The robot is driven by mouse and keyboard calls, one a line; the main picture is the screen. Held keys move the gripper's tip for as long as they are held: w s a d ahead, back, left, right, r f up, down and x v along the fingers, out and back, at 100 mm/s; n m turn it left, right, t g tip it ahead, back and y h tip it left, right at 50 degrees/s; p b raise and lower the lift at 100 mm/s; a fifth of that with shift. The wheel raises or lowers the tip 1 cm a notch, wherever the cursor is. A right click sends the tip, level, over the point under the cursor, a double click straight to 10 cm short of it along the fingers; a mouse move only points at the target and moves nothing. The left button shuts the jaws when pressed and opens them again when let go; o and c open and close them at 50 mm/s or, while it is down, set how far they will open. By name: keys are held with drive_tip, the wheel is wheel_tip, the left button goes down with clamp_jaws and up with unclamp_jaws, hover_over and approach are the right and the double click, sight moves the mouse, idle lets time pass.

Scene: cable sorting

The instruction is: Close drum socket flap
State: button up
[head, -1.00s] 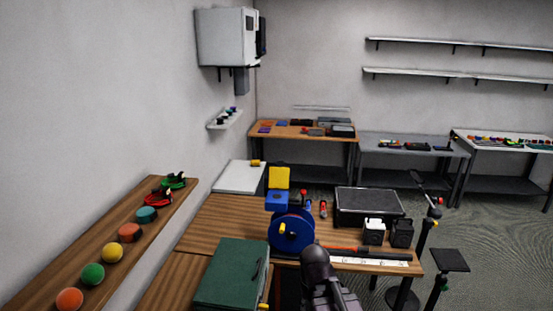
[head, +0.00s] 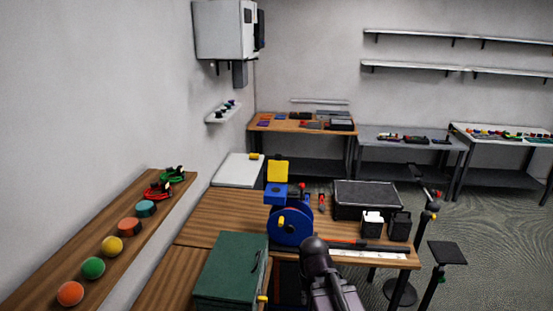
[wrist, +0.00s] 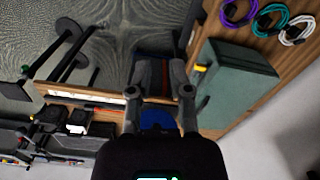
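The blue cable drum (head: 290,228) stands on the near wooden table in the head view. A blue socket box (head: 276,193) sits at its top, with a yellow flap (head: 278,171) standing up above the box. The flap appears raised. In the wrist view my gripper (wrist: 160,66) has its two fingers spread apart with nothing held between them. A blue part, likely the drum (wrist: 157,118), shows between the finger bases. The flap cannot be made out in the wrist view. In the head view my arm is right of the drum, and its fingers are hidden.
A green case (head: 231,268) lies left of my arm. A black case (head: 366,199) and two small boxes, white (head: 372,224) and black (head: 399,226), stand right of the drum. Red-handled tools (head: 321,203) lie behind it. A stand (head: 447,254) is beyond the table's right edge.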

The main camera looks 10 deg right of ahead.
drive_tip(key=shift+f, duration=0.15)
clamp_jaws()
wheel_tip(320, 180, down, 16)
drive_tip(key=b, duration=1.6)
drive_tip(key=shift+f+b, duration=0.2)
drive_tip(key=shift+b, duration=0.1)
drive_tip(key=shift+s, duration=0.1)
